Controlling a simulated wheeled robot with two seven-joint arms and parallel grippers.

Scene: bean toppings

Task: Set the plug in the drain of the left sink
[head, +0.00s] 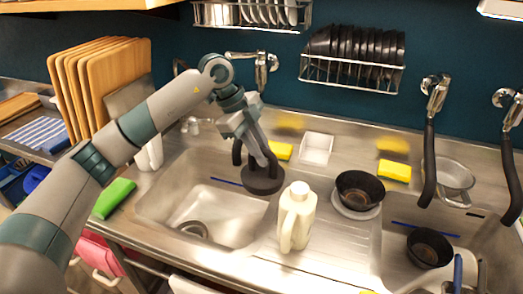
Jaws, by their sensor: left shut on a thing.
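The left sink (168,199) is a steel basin at the left of the counter. Its drain (193,229) shows as a dark ringed hole in the basin floor, with nothing seen over it. My left gripper (257,161) points down over the right side of the left sink. It is shut on a dark round piece, which looks like the plug (263,181). The plug appears up and to the right of the drain in the picture. The fingers partly hide how it is held. My right gripper is not in view.
A cream jug (297,217) stands just right of the left sink. A black bowl (360,190) sits beyond it. Yellow sponges (394,171) and a white square dish (316,148) lie at the back. A green sponge (114,198) lies left of the sink.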

